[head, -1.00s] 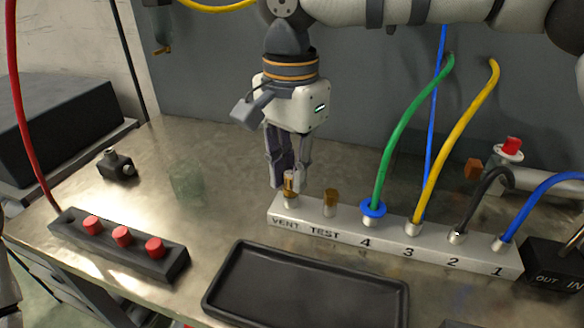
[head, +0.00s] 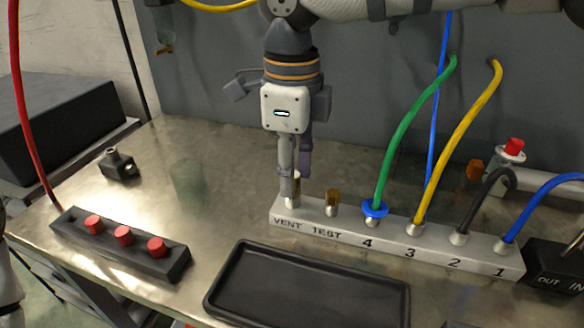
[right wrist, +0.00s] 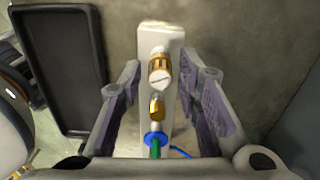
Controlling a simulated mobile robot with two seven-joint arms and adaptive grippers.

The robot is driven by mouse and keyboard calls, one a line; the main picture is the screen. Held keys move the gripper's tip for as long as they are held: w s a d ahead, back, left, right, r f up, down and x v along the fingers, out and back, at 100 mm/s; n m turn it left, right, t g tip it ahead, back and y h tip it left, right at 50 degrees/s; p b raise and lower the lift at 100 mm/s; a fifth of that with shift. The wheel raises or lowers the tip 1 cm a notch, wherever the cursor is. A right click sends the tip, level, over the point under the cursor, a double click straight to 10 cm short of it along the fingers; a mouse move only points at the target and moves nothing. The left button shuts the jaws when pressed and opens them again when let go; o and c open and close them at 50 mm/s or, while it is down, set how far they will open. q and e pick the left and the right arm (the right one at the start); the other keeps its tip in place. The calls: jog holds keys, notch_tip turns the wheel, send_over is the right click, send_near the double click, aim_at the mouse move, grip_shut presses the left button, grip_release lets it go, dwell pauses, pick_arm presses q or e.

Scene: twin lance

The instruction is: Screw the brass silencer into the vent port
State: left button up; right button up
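The brass silencer (right wrist: 160,68) stands upright at the vent port end of the white manifold (right wrist: 183,100), with a pale slotted top. My right gripper (head: 294,190) points down over the vent port. In the right wrist view its fingers (right wrist: 165,98) are wide apart, on either side of the manifold line, with clear space between them and the silencer. My left gripper is not in view.
A brass plug (head: 333,197) stands at TEST. Green (head: 400,125), yellow (head: 458,140), black (head: 474,205) and blue (head: 540,200) hoses rise from the numbered ports. A black tray (head: 300,250) lies in front; a red-button block (head: 120,245) is left.

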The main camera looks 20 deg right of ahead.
jog(key=n, duration=0.6)
jog(key=shift+n, duration=0.4)
jog(key=n, duration=0.5)
jog(key=shift+f, duration=0.1)
jog(key=n, duration=0.8)
jog(key=shift+d, duration=0.1)
jog(key=n, duration=0.5)
jog(key=shift+s+b, duration=0.1)
jog(key=shift+b, duration=0.25)
grip_shut()
jog(key=m, duration=0.3)
jog(key=shift+m+p, duration=0.3)
jog(key=shift+p, duration=0.1)
jog(key=m, duration=0.2)
jog(key=shift+m, duration=0.4)
jog(key=m, duration=1)
jog(key=shift+m, duration=0.3)
jog(key=m, duration=0.8)
grip_release()
